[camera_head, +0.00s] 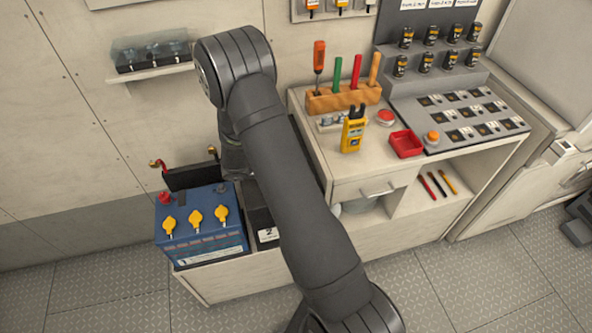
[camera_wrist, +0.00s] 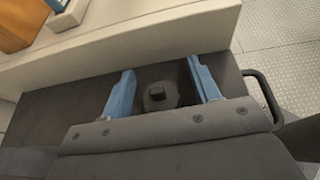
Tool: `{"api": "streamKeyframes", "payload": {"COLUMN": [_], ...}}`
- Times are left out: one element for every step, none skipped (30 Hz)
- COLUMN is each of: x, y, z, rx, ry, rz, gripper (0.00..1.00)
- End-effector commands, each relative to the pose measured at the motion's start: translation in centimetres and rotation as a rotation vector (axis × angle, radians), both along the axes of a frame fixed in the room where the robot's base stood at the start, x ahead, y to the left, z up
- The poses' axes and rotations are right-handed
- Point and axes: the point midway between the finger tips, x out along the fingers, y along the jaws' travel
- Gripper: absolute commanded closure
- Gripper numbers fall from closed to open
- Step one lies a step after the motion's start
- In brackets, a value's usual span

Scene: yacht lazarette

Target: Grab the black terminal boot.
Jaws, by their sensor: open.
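In the wrist view the two blue fingers of my gripper (camera_wrist: 160,86) are open. A small dark boot-like piece with a raised square top (camera_wrist: 157,93) sits between them, on the dark top of a case with a handle. It looks like the black terminal boot; finger contact is not visible. In the head view my arm hides the gripper and this boot. The black battery (camera_head: 267,236) marked 2 shows partly behind my arm. A blue battery (camera_head: 205,249) beside it carries yellow caps and a red boot (camera_head: 164,197).
A workbench (camera_head: 345,187) stands right of my arm, with a tool block (camera_head: 342,99), a yellow meter (camera_head: 352,137) and a red tray (camera_head: 405,144). A wall shelf (camera_head: 150,74) holds a clear-lidded box. The floor in front is clear. A pale ledge (camera_wrist: 130,45) borders the dark case.

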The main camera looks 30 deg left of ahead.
Motion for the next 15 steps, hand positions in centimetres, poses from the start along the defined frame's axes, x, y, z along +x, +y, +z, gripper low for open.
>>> {"api": "streamKeyframes", "payload": {"x": [-0.02,-0.03,-0.03,-0.03,-0.03,-0.04,-0.04,-0.04,-0.04,-0.04,-0.04,-0.04,-0.04,-0.04,-0.04], "y": [0.03,0.04,0.04,0.04,0.04,0.05,0.05,0.05,0.05,0.05,0.05,0.05,0.05,0.05,0.05], "z": [0.02,0.02,0.02,0.02,0.03,0.04,0.04,0.04,0.04,0.04,0.04,0.04,0.04,0.04,0.04], "rx": [0.0,0.0,0.0,0.0,0.0,0.001,0.0,0.001,0.001,0.001,0.001,0.001,0.001,0.001,0.001], "ry": [0.0,0.0,0.0,0.0,0.0,-0.001,0.0,-0.001,-0.001,-0.001,-0.001,-0.001,-0.001,-0.001,-0.001], "rz": [0.001,0.0,0.0,0.0,0.0,0.0,0.0,0.0,0.0,0.0,0.0,0.0,0.0,0.0,0.0], "gripper": [0.44,0.44,0.44,0.5,0.55,0.63,0.69,0.75,0.83,0.89,0.91,0.91,0.91,0.91,0.91]}}
